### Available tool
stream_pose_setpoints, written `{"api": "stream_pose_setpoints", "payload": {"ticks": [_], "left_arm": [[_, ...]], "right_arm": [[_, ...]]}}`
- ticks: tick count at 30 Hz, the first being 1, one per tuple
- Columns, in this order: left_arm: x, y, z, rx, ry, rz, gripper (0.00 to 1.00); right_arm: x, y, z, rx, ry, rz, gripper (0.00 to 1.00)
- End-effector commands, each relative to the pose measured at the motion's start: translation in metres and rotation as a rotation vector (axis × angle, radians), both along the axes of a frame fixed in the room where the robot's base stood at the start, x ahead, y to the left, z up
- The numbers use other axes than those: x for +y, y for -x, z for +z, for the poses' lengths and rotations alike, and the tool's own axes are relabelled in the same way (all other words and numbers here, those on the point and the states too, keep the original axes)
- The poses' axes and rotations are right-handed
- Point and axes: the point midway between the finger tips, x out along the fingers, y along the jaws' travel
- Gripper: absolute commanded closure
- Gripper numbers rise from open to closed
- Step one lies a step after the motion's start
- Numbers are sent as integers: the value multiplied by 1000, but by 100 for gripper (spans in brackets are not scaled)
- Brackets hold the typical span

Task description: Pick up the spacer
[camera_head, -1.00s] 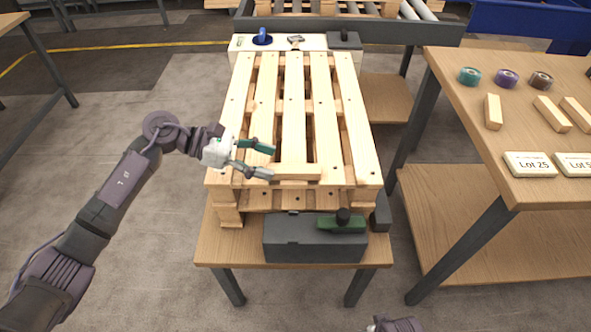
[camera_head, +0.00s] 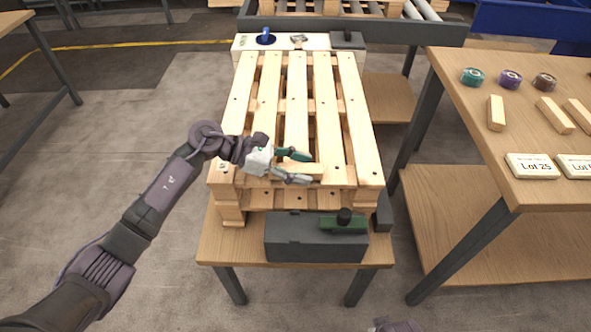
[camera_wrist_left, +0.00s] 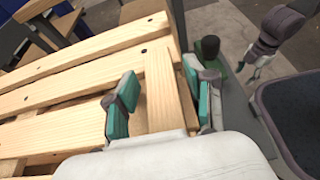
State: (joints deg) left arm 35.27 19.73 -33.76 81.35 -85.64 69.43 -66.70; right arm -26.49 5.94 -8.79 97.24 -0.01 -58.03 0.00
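The spacer (camera_head: 308,168), a pale wooden bar, lies across the slats near the front end of the wooden pallet (camera_head: 296,108). My left gripper (camera_head: 302,167) is open, with its green-padded fingers around the spacer's left part. In the left wrist view the spacer (camera_wrist_left: 164,88) lies between the two fingers (camera_wrist_left: 162,103), with a visible gap at the left finger. Part of it is hidden by the gripper body. My right gripper (camera_wrist_left: 250,69) shows small at the upper right of the left wrist view, too small to tell its opening.
A dark grey box with a green-and-black clamp (camera_head: 342,222) stands before the pallet. The right table (camera_head: 480,75) bears several wooden blocks, tape rolls and lot signs. A white board (camera_head: 318,42) with small items lies behind the pallet.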

Motion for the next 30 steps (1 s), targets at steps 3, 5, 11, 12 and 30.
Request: {"api": "stream_pose_setpoints", "payload": {"ticks": [3, 5, 11, 12, 30], "left_arm": [[0, 0, 0, 0, 0, 0, 71], [0, 0, 0, 0, 0, 0, 81], [0, 0, 0, 0, 0, 0, 100], [0, 0, 0, 0, 0, 0, 100], [-39, 24, 69, -5, 2, -6, 100]], "right_arm": [[0, -1, 1, -3, -1, 0, 41], [1, -1, 1, -5, -1, 0, 41], [1, -3, 3, -8, -2, 0, 41], [1, -3, 3, -8, -2, 0, 41], [0, 9, -19, 7, -1, 1, 41]]}}
